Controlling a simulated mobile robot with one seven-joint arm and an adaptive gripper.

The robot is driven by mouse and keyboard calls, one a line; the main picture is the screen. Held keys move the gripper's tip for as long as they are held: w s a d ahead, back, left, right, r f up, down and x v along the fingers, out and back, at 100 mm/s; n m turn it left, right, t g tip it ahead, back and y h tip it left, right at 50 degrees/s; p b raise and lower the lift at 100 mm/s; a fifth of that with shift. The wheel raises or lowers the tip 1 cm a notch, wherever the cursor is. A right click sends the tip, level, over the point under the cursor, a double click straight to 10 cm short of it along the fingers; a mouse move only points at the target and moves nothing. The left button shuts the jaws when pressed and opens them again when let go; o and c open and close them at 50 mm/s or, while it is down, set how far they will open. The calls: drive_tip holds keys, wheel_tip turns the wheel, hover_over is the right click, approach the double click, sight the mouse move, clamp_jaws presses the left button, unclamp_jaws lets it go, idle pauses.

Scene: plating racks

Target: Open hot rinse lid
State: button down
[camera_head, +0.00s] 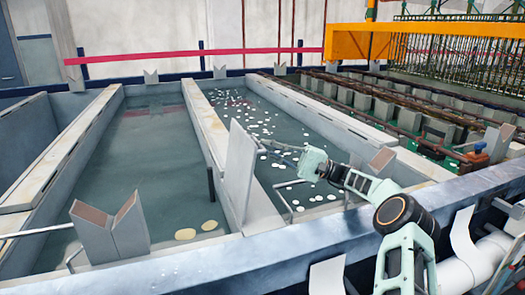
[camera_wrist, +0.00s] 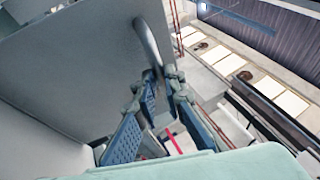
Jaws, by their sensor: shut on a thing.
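The hot rinse lid appears to be the flat grey panel (camera_head: 240,170) standing nearly upright, on edge, along the wall between two liquid-filled tanks. In the wrist view the lid (camera_wrist: 70,75) fills the left side as a large grey plate. A curved grey handle (camera_wrist: 148,42) stands out from its face. My gripper (camera_head: 266,146) is at the lid's right face near the top. In the wrist view the blue fingers of my gripper (camera_wrist: 166,82) are closed around the handle's end. The exact contact is partly hidden by the fingers.
The right tank (camera_head: 315,115) has white floating pieces on its liquid. The left tank (camera_head: 150,145) has two pale discs near its front. A grey V-shaped bracket (camera_head: 110,228) stands at the front left. A blue-grey front rail (camera_head: 250,262) runs below my arm. An orange beam (camera_head: 365,42) is at the back right.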

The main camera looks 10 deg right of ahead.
idle(0.4)
drive_tip(key=c, duration=2)
unclamp_jaws()
drive_tip(key=shift+r, duration=0.1)
